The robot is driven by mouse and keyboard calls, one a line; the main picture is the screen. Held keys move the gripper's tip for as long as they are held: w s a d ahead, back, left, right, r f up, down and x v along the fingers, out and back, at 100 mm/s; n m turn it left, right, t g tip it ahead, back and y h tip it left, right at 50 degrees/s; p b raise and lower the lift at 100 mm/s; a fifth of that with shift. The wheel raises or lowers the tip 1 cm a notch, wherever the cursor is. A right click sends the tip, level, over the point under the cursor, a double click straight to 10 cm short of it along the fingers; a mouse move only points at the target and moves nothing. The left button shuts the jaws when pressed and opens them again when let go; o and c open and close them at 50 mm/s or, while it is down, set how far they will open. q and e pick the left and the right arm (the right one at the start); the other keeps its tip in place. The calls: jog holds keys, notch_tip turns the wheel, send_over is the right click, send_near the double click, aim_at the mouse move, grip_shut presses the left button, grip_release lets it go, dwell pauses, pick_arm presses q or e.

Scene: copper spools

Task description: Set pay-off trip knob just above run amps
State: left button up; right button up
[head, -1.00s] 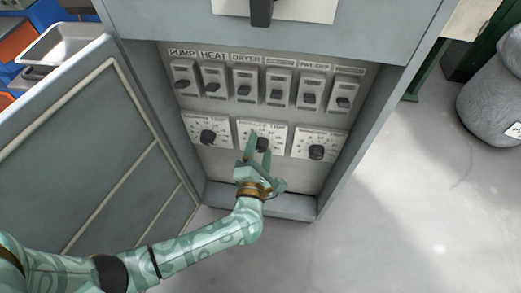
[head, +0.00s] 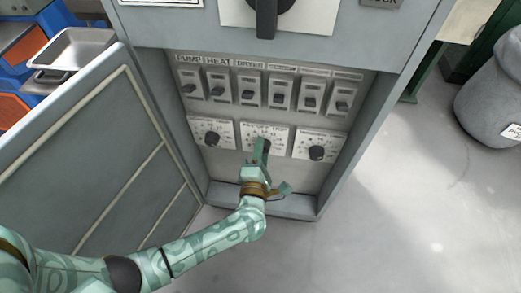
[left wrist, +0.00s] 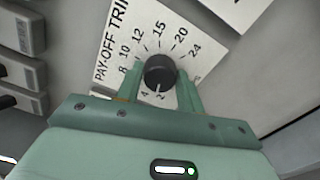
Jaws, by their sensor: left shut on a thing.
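The pay-off trip knob (left wrist: 160,72) is round and black, on a white dial plate (left wrist: 128,35) marked PAY-OFF TRI..., with numbers such as 8, 10, 12, 15, 20 and 24. A white mark on the knob points down in the left wrist view, towards the low numbers near my gripper. My left gripper (left wrist: 161,80) is shut on the knob, one finger on each side. In the head view, my left gripper (head: 262,150) is at the middle dial and partly hides the knob. My right gripper is not in view.
Other dials with black knobs flank it, left (head: 211,138) and right (head: 317,153). A row of switches (head: 278,92) sits above. The open cabinet door (head: 85,165) stands at the left. A grey bin (head: 490,105) stands at the right on clear floor.

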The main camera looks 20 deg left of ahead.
pick_arm(q)
jog(key=shift+f+m+p, duration=0.1)
jog(key=shift+m+p, duration=1.8)
jog(key=shift+m, duration=2.7)
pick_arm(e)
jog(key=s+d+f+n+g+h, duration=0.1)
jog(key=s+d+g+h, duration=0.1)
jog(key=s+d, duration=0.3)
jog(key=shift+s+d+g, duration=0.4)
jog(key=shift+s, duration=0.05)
pick_arm(q)
jog(key=o, duration=1)
